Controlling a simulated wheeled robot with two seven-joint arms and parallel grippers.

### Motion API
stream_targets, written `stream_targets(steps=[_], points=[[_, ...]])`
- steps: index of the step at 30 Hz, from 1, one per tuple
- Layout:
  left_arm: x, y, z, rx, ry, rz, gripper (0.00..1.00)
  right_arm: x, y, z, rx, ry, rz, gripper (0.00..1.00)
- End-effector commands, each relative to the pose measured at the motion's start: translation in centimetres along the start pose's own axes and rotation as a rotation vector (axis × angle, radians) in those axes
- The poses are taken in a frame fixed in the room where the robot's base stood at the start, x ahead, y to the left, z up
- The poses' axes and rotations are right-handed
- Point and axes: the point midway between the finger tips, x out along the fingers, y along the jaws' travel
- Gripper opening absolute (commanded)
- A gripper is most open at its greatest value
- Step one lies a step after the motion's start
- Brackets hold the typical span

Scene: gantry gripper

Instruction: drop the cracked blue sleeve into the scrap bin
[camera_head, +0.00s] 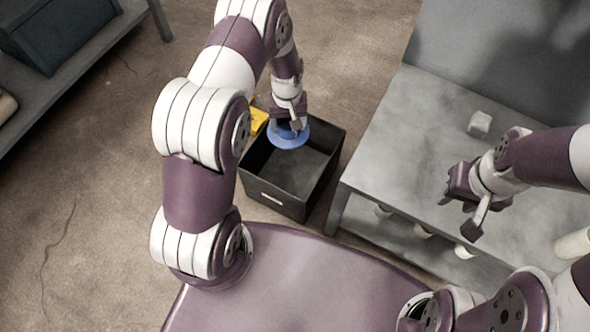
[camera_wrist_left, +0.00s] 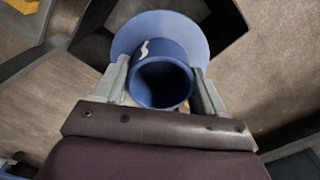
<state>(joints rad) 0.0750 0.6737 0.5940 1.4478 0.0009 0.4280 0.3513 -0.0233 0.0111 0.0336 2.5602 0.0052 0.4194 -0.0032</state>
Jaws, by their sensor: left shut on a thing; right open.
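The blue sleeve (camera_head: 289,136) is a short tube with a wide flange, held over the black scrap bin (camera_head: 281,199) in the head view. My left gripper (camera_head: 290,124) is shut on the sleeve, with one finger on each side of the tube (camera_wrist_left: 163,85). The bin is open at the top, and the part of its floor that shows is bare. My right gripper (camera_head: 468,217) is open and empty above the grey table.
The grey table (camera_head: 405,125) stands right of the bin, with a small pale block (camera_head: 480,123) on it and several pale round things below. A yellow object (camera_head: 258,119) is at the bin's back left. A shelf with a dark box (camera_head: 62,32) stands far left.

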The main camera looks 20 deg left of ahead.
Motion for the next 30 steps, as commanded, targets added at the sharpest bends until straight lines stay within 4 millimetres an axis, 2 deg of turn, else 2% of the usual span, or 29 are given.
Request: stream_targets(steps=[1, 8, 17, 20, 27, 28, 30], points=[[1.9, -0.2, 0.1, -0.021, -0.001, 0.0, 0.33, 1.2, 0.0, 0.1, 0.0, 0.001, 0.0, 0.43], [4.1, -0.4, 0.1, -0.052, 0.002, 0.001, 0.33, 2.5, 0.0, 0.3, 0.0, 0.001, 0.0, 0.43], [8.5, -0.4, 0.1, -0.05, 0.002, 0.001, 0.33, 7.0, 0.0, 0.8, 0.0, 0.001, 0.0, 0.43], [9.0, -0.4, 0.1, -0.05, 0.002, 0.001, 0.33, 7.6, 0.0, 0.9, 0.0, 0.001, 0.0, 0.43], [8.7, -0.4, 0.1, -0.049, 0.002, 0.001, 0.33, 7.3, 0.0, 0.8, 0.0, 0.001, 0.0, 0.43], [8.7, -0.4, 0.1, -0.049, 0.002, 0.001, 0.81, 7.3, 0.0, 0.8, 0.0, 0.001, 0.0, 0.43], [8.7, -0.4, 0.1, -0.049, 0.002, 0.001, 1.0, 7.3, 0.0, 0.8, 0.0, 0.001, 0.0, 0.43]])
